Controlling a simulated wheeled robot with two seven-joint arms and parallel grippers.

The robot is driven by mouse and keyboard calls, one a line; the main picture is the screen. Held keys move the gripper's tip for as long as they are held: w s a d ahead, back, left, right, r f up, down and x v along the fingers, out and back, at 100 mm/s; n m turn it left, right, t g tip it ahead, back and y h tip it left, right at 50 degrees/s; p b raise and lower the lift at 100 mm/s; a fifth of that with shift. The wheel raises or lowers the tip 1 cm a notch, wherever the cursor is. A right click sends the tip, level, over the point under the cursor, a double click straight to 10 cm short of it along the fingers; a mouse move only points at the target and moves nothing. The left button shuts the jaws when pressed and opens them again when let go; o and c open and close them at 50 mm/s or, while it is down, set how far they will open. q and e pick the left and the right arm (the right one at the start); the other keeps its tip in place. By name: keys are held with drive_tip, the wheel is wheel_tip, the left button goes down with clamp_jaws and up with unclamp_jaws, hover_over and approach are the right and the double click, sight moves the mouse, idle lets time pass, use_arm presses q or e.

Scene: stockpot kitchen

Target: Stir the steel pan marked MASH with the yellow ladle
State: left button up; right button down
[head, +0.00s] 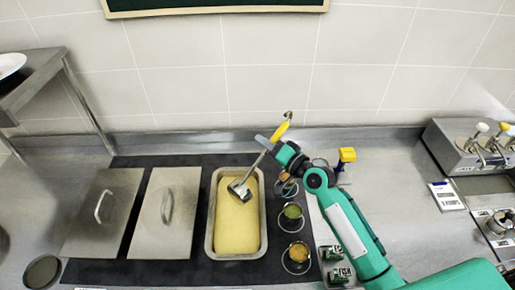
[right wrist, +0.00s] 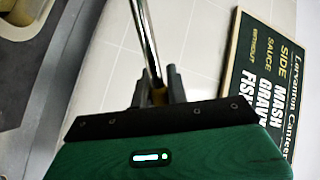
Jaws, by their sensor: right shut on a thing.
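The steel pan (head: 209,237) is filled with smooth yellow mash and sits in the dark mat's middle; no MASH marking is readable on it. My right gripper (head: 268,142) is shut on the ladle (head: 253,169), above and beyond the pan's far right corner. The ladle's yellow handle end (head: 281,131) points up and away, and its steel bowl (head: 240,190) is over the mash's far half. I cannot tell how deep the bowl sits. In the right wrist view the ladle's steel shaft (right wrist: 146,40) runs up from between the fingers (right wrist: 160,88). My left gripper is out of view.
Two steel lids (head: 168,230) lie left of the pan. Small pots (head: 297,257) of food stand close on its right, partly behind my arm. A yellow-topped item (head: 346,155) stands farther right. A pump dispenser (head: 470,146) is at far right. A menu board (right wrist: 262,85) hangs on the wall.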

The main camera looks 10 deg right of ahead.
drive_tip(key=w+d+f+m+b, duration=0.2)
drive_tip(key=d+f+m+b, duration=0.2)
drive_tip(key=f, duration=0.1)
drive_tip(key=shift+w+m, duration=0.25)
drive_tip(key=shift+m, duration=0.15)
drive_tip(key=shift+f, duration=0.1)
idle(1.3)
